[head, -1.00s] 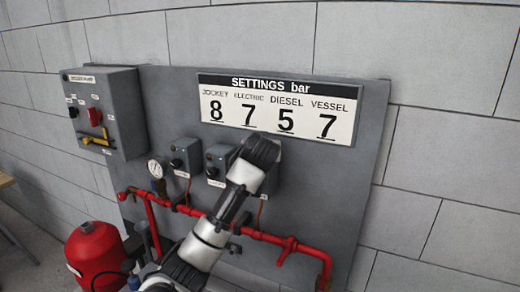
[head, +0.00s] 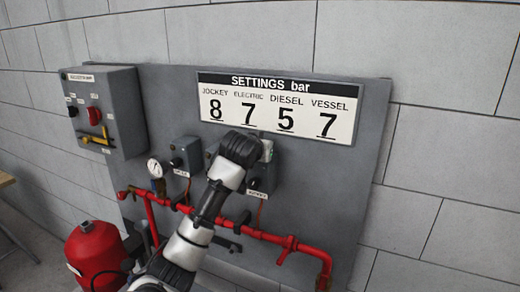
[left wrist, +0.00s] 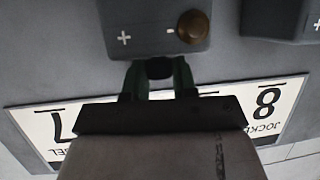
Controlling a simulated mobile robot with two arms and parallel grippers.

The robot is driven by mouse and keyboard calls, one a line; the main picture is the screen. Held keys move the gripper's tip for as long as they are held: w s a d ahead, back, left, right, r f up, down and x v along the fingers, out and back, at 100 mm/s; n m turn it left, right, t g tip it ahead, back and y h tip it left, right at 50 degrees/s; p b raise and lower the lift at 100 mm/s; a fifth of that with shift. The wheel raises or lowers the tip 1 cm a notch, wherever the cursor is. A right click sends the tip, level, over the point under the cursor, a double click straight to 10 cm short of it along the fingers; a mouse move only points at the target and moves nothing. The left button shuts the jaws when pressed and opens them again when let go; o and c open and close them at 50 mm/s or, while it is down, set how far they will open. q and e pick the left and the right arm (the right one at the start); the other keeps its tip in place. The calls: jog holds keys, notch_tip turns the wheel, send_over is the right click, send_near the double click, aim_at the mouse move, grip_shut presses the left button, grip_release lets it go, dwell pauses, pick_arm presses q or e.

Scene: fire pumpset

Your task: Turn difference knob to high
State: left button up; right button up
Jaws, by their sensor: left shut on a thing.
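My left gripper (head: 266,151) reaches up to the top of the rightmost grey switch box (head: 262,178). In the left wrist view, which looks upside down, its two dark green fingers (left wrist: 158,80) are shut on a dark knob (left wrist: 158,68) at the box's top edge. The box front (left wrist: 150,12) shows a plus mark, a minus mark and a brownish round knob (left wrist: 193,27). No label in view tells me which knob is the difference knob. The gripper hides part of the box in the head view. My right gripper is not in view.
The settings sign (head: 280,105) hangs just above the gripper. Two more switch boxes (head: 186,156) and a gauge (head: 155,167) are to the left. A red pipe (head: 265,236) runs below. A control cabinet (head: 120,110) and red tank (head: 94,255) stand at left.

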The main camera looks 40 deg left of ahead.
pick_arm(q)
jog(key=m+h, duration=0.2)
jog(key=m+t+h, duration=0.1)
jog(key=h, duration=0.1)
jog(key=shift+s+a+m, duration=0.1)
jog(key=shift+a+m, duration=0.25)
jog(key=shift+m, duration=0.05)
jog(key=m+h, duration=0.2)
jog(key=h, duration=0.1)
jog(key=shift+a+m, duration=0.1)
jog(key=shift+m, duration=0.2)
jog(key=m+h+b, duration=0.1)
jog(key=m+h, duration=0.2)
jog(key=h, duration=0.1)
jog(key=shift+a+g, duration=0.1)
jog(key=shift+g, duration=0.3)
jog(key=shift+r+m+g+h, duration=0.1)
jog(key=shift+m+g+h, duration=0.6)
jog(key=shift+m+h, duration=0.55)
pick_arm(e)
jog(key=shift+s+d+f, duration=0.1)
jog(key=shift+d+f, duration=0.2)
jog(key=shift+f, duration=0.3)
pick_arm(q)
jog(key=shift+m, duration=0.25)
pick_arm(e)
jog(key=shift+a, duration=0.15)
pick_arm(q)
jog(key=o, duration=0.9)
jog(key=shift+a, duration=0.2)
